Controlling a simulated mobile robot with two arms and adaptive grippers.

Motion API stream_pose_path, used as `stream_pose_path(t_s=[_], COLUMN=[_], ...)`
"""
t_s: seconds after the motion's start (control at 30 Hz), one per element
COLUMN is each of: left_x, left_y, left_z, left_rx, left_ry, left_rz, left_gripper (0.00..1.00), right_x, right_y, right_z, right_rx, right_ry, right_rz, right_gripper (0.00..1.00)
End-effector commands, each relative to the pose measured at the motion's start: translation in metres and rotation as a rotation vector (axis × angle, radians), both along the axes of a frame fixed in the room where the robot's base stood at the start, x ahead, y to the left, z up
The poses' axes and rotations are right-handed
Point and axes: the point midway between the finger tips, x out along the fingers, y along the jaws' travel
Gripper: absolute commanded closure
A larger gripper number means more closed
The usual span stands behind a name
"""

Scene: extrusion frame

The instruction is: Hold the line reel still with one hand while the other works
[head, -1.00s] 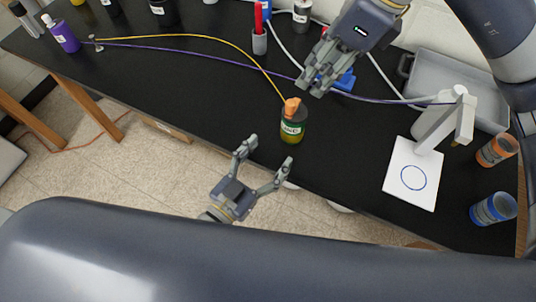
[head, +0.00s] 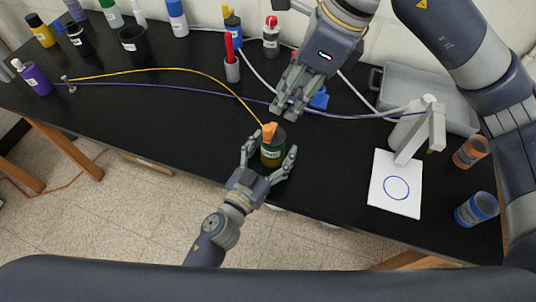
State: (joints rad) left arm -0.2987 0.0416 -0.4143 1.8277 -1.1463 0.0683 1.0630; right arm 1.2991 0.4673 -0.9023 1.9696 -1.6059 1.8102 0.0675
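A dark bottle-like container with a green label and yellow-green base (head: 273,156) stands upright near the table's front edge. It has an orange top (head: 269,131), where a yellow line (head: 190,71) ends; I take it for the line reel. My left gripper (head: 270,151) comes from the front edge with one finger on each side of it. The fingers are spread; whether they touch it I cannot tell. My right gripper (head: 287,112) points down above the table just behind it, near a purple line (head: 200,89). Its fingers lie close together, and their gap is hidden.
A blue object (head: 319,98) lies partly behind my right gripper. A white stand (head: 427,130), a white pad with a blue ring (head: 381,205), a grey tray (head: 445,97) and two jars (head: 471,152) (head: 477,209) are at right. A cup with a red marker (head: 232,69) and several bottles stand behind.

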Motion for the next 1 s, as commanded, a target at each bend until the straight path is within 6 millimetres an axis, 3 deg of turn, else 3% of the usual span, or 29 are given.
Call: stream_pose_path(t_s=[0.27, 0.5, 1.0], left_x=[0.0008, 0.0008, 0.0007], left_y=[-0.0008, -0.0006, -0.0006], left_z=[0.0, 0.0001, 0.0001], left_rx=[0.0, 0.0, 0.0], left_ry=[0.0, 0.0, 0.0], left_rz=[0.0, 0.0, 0.0], left_gripper=[0.29, 0.81, 0.81], right_x=[0.0, 0.0, 0.0002], right_y=[0.0, 0.0, 0.0029], right_z=[0.0, 0.0, 0.001], right_rx=[0.0, 0.0, -0.009], right_ry=[0.0, 0.0, 0.008], right_rz=[0.0, 0.0, -0.006], right_gripper=[0.67, 0.67, 0.63])
